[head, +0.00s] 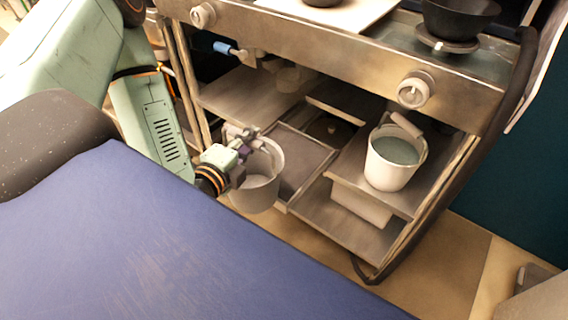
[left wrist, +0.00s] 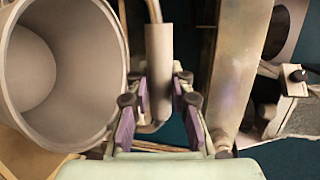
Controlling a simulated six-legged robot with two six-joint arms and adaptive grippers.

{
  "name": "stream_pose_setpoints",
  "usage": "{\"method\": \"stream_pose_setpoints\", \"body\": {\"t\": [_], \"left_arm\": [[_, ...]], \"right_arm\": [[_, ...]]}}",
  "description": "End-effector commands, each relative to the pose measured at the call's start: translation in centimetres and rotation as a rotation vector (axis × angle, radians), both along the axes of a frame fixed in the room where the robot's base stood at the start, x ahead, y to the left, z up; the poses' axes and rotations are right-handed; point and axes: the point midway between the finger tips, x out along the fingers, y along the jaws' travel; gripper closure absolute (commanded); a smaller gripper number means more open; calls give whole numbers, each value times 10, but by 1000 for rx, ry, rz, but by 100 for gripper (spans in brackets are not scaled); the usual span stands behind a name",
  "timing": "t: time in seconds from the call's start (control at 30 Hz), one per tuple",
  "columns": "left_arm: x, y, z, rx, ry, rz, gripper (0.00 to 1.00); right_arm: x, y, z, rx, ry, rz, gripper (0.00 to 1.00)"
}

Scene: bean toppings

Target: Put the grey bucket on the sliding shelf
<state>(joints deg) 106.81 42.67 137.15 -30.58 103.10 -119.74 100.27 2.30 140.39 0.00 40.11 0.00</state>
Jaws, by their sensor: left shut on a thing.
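The grey bucket (head: 257,194) hangs in front of the stand's left side in the head view, with its open mouth up. My left gripper (head: 256,146) is at its upper rim, shut on its handle. In the left wrist view the bucket (left wrist: 60,70) fills the left side, looking empty, and its grey handle grip (left wrist: 158,75) is between the gripper's fingers (left wrist: 160,105). A low framed shelf (head: 303,158), seemingly the sliding shelf, is just right of the bucket. Whether they touch I cannot tell. My right gripper is not in view.
A white bucket (head: 392,175) with greenish contents stands on the right shelf (head: 352,166), above a pale bin (head: 361,205). A metal counter with knobs (head: 414,90) overhangs the shelves. A blue padded surface (head: 160,250) fills the foreground.

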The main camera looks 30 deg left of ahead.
Motion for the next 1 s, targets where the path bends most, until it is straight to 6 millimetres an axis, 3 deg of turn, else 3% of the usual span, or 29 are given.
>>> {"method": "stream_pose_setpoints", "body": {"t": [0.17,0.27,0.8,1.0], "left_arm": [[3,2,-3,1,-1,-3,100],[15,4,-4,3,-5,-6,100],[136,21,-4,4,-7,-5,100],[162,24,-4,1,-3,-3,100]], "right_arm": [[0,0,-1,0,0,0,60],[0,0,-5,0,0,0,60],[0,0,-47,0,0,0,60],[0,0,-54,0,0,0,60]]}}
